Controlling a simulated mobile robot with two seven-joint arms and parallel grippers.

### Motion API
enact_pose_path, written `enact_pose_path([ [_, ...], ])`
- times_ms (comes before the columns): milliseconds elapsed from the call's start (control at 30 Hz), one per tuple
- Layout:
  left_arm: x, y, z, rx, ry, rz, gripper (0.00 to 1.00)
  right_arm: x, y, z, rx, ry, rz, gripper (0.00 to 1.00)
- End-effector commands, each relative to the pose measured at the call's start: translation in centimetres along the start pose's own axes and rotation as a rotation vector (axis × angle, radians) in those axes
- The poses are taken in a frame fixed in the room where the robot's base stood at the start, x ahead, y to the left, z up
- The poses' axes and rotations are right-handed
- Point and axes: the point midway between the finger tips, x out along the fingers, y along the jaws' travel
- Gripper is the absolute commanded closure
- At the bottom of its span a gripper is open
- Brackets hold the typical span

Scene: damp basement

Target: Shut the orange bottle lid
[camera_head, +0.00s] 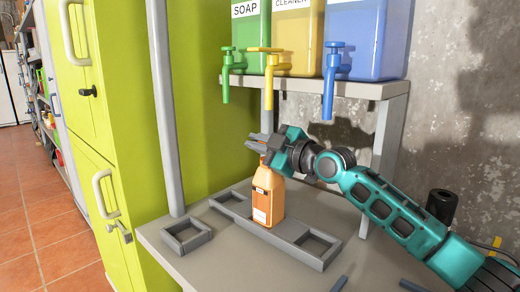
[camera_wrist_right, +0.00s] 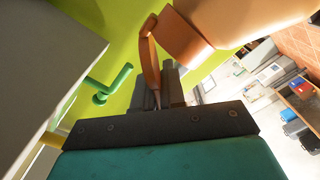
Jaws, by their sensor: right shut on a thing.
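The orange bottle (camera_head: 268,195) stands upright in the middle of a grey holder in the head view. In the right wrist view its body (camera_wrist_right: 225,18) is at the upper right, with the cap (camera_wrist_right: 182,42) beside it. The lid (camera_wrist_right: 149,55) stands out from the cap as a thin orange flap. My right gripper (camera_head: 262,143) is at the bottle's top. In the right wrist view my right gripper (camera_wrist_right: 158,88) is shut on the lid's edge. In the head view the gripper hides most of the lid and cap. My left gripper is out of view.
The grey holder (camera_head: 228,205) has an empty square slot to the right, and a separate square frame (camera_head: 186,236) lies left. Green (camera_head: 226,75), yellow (camera_head: 265,75) and blue (camera_head: 332,78) taps hang from dispensers above. A yellow-green cabinet (camera_head: 118,110) stands left.

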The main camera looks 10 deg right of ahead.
Motion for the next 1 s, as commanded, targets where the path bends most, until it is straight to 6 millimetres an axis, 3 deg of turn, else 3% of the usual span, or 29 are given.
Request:
enact_pose_path([
  [567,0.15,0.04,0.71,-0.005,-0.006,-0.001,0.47,0.0,-0.2,-0.02,-0.042,0.0,0.0,1.0],
  [600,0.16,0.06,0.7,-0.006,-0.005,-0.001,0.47,0.0,-0.2,-0.02,-0.042,0.0,0.0,0.88],
  [800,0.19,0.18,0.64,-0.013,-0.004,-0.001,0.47,0.01,-0.21,-0.02,-0.042,0.001,0.0,0.69],
  [1000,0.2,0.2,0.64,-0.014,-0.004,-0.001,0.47,0.01,-0.21,-0.02,-0.041,0.001,0.0,0.68],
])
